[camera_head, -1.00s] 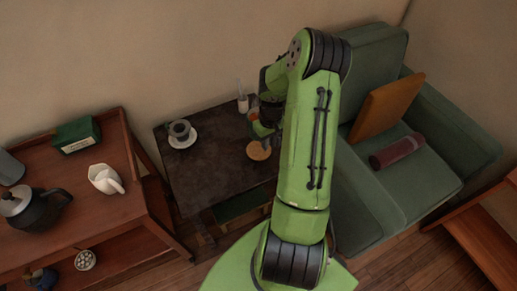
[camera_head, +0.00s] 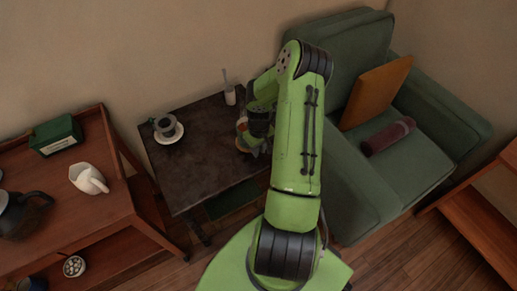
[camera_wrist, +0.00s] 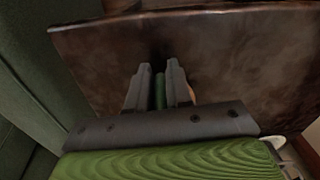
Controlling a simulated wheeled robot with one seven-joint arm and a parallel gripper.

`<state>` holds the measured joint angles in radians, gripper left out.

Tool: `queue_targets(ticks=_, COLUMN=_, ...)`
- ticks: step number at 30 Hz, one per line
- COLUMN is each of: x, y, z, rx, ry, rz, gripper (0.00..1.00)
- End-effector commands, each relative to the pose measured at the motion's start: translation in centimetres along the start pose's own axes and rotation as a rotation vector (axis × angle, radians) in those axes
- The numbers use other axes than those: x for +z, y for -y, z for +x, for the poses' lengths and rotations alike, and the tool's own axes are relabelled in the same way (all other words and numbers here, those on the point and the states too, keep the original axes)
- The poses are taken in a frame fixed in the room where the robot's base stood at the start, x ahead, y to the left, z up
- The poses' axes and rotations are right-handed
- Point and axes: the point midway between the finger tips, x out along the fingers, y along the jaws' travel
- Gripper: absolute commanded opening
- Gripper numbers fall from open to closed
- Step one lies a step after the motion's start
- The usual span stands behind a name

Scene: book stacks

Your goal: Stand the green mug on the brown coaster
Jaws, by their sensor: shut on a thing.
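My gripper (camera_head: 249,142) is low over the near right part of the dark table (camera_head: 190,165). In the wrist view my gripper (camera_wrist: 159,68) has its two fingers closed around a narrow green piece, the green mug (camera_wrist: 160,92). Most of the mug is hidden by the fingers and wrist. The brown coaster is almost wholly hidden under my gripper; a tan sliver beside the right finger in the wrist view may be its edge (camera_wrist: 192,93). I cannot tell whether the mug touches the coaster.
A grey cup (camera_head: 165,124) on a white saucer (camera_head: 176,135) stands at the table's left. A small white holder (camera_head: 230,96) with a thin stick stands at the back. A green sofa (camera_head: 420,165) is close on the right. The table's middle is clear.

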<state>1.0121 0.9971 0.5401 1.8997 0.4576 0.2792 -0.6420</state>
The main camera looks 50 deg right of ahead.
Motion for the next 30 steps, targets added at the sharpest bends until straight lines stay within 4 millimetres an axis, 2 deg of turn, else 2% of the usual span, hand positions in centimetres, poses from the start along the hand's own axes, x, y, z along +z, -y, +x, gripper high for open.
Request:
queue_targets(ticks=1, x=-0.1, y=0.0, z=0.2, rx=0.001, ry=-0.002, rz=0.000, gripper=0.00)
queue_targets(ticks=2, x=0.0, y=0.0, z=0.3, rx=0.000, ry=0.000, rz=0.000, gripper=0.21)
queue_targets(ticks=6, x=0.0, y=0.0, z=0.2, rx=0.000, ry=0.000, rz=0.000, gripper=0.43)
queue_targets(ticks=7, x=0.0, y=0.0, z=0.2, rx=0.000, ry=0.000, rz=0.000, gripper=0.45)
queue_targets(ticks=14, x=0.0, y=0.0, z=0.1, rx=0.000, ry=0.000, rz=0.000, gripper=0.45)
queue_targets(ticks=17, x=0.0, y=0.0, z=-0.5, rx=0.000, ry=0.000, rz=0.000, gripper=0.45)
queue_targets(ticks=20, x=-0.1, y=-0.1, z=-2.7, rx=0.003, ry=-0.003, rz=-0.001, gripper=0.45)
queue_targets(ticks=27, x=-0.1, y=0.0, z=-9.3, rx=0.003, ry=-0.002, rz=-0.001, gripper=0.45)
queue_targets(ticks=30, x=0.0, y=0.0, z=-11.1, rx=0.002, ry=0.000, rz=-0.001, gripper=0.45)
